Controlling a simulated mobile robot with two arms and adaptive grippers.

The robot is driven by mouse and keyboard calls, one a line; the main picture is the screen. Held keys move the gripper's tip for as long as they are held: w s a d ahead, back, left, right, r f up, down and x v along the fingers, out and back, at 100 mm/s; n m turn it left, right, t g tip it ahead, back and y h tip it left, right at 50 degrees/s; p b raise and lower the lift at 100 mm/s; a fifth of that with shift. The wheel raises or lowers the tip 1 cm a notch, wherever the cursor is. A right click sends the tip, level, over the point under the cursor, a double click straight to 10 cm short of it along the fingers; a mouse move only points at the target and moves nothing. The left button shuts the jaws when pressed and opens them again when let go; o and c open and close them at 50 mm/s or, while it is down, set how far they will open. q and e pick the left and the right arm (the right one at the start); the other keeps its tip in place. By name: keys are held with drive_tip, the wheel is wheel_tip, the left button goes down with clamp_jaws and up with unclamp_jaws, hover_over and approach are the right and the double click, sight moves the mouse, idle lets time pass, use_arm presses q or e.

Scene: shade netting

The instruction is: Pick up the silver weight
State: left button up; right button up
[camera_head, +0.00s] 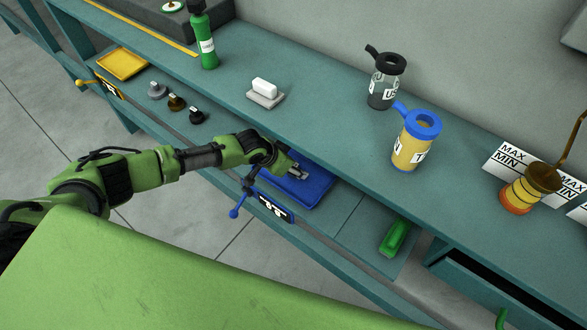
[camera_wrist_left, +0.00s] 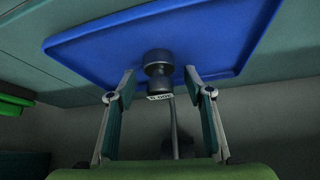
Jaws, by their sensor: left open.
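A light silver-grey weight (camera_head: 157,90) stands at the left of a row on the shelf in the head view, beside a bronze weight (camera_head: 176,102) and a dark weight (camera_head: 196,115). My left gripper (camera_head: 297,172) is far to the right of that row, low over the blue tray (camera_head: 318,192). In the left wrist view its two fingers (camera_wrist_left: 158,92) are open, with a dark grey, knobbed, weight-like object (camera_wrist_left: 158,68) between them, in front of the blue tray (camera_wrist_left: 230,40). Its true colour is unclear in the shade. My right gripper is not in view.
A yellow tray (camera_head: 122,64), a white block on a grey base (camera_head: 265,90) and a green bottle (camera_head: 207,45) stand on the left part. Two lidded cups, black (camera_head: 384,85) and blue-yellow (camera_head: 412,145), stand right. A green handled item (camera_head: 396,237) lies right of the blue tray.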

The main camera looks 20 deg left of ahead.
use_arm(q)
clamp_jaws()
drive_tip(key=shift+r, duration=0.1)
drive_tip(key=shift+r, duration=0.1)
